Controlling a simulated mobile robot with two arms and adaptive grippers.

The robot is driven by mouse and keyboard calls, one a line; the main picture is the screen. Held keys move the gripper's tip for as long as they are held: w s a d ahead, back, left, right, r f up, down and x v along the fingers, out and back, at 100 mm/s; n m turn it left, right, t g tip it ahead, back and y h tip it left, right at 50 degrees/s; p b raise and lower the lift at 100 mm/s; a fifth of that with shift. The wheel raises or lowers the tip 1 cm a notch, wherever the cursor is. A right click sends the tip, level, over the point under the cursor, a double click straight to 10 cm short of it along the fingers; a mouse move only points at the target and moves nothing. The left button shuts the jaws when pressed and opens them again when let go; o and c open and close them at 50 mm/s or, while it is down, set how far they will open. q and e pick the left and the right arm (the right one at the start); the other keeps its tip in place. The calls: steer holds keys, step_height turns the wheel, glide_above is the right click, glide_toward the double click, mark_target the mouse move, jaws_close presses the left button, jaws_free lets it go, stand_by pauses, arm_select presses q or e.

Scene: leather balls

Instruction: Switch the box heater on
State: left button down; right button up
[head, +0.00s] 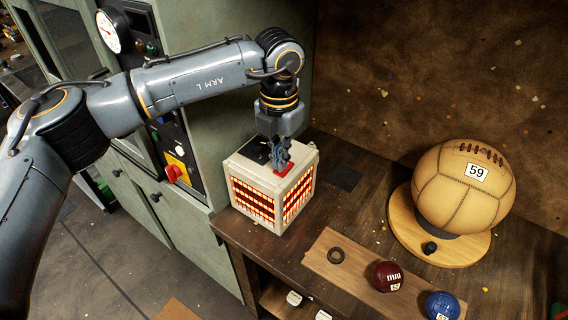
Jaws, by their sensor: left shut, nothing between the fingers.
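The box heater (233,165) is a cream box with grilled sides, standing at the left end of the wooden bench. Its grilles glow orange-red. A red switch (283,170) is on its top, beside a black panel (256,150). My left gripper (279,167) is shut and empty, pointing down at the red switch. Its fingertips are at or just above the switch; I cannot tell whether they touch. The fingers hide part of the switch. My right gripper is not in view.
A large tan ball (450,195) marked 59 rests on a round wooden stand (405,225) at the right. A green cabinet (215,100) with a red knob (174,173) stands left.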

arm_select(q)
steer(key=shift+r+p, duration=1.2)
steer(key=shift+r, duration=1.85)
